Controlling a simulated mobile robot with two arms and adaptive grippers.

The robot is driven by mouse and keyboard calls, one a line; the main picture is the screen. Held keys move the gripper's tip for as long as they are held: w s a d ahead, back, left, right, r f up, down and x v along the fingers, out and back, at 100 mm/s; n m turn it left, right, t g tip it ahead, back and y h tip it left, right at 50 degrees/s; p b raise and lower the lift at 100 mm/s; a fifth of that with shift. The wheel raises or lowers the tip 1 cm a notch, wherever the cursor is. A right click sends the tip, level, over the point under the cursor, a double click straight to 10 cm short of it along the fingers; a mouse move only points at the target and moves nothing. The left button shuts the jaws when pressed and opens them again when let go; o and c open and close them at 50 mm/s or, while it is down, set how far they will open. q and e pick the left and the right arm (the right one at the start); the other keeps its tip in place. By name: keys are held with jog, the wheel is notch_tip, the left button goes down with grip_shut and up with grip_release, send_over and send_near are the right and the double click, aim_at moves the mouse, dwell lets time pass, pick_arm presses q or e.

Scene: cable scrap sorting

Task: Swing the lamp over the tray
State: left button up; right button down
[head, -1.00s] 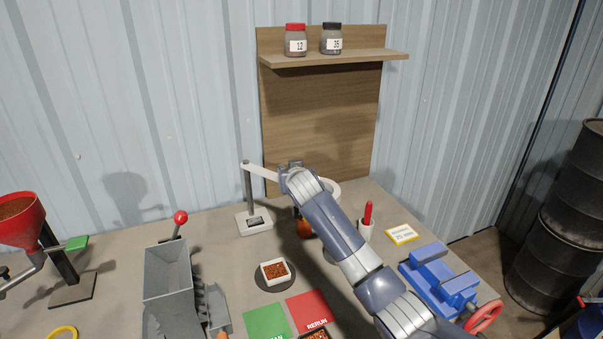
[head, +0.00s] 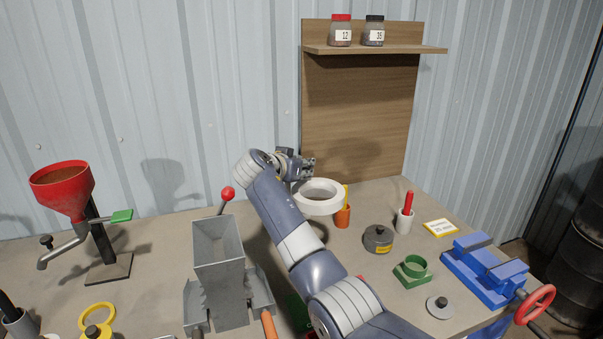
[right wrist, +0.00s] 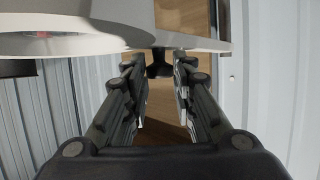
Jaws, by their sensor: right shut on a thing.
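The lamp is a thick white ring head (head: 318,205), held level above the bench in the head view; its post is hidden behind my right arm. Its white underside (right wrist: 70,45) fills the top of the right wrist view. My right gripper (head: 306,166) is at the ring's far left edge. In the right wrist view its fingers (right wrist: 158,74) are shut on a small dark knob (right wrist: 158,64) below the lamp's rim. The tray with brown granules is hidden now, behind my right arm. My left gripper is out of view.
An orange cup (head: 343,216), a dark round weight (head: 378,238) and a green clamp-like part (head: 412,271) stand right of the lamp. A blue vise (head: 487,268) is at the right. A grey hopper (head: 218,255) with a red-knobbed lever and a red funnel (head: 62,188) are at the left.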

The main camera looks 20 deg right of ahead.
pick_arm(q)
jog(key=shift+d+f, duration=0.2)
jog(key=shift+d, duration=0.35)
pick_arm(e)
jog(key=shift+a, duration=0.15)
jog(key=c, duration=1.4)
grip_release()
jog(key=shift+w, duration=0.1)
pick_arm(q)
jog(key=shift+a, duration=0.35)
pick_arm(e)
jog(key=shift+o, duration=0.2)
jog(key=shift+a, duration=0.15)
jog(key=v, duration=1.2)
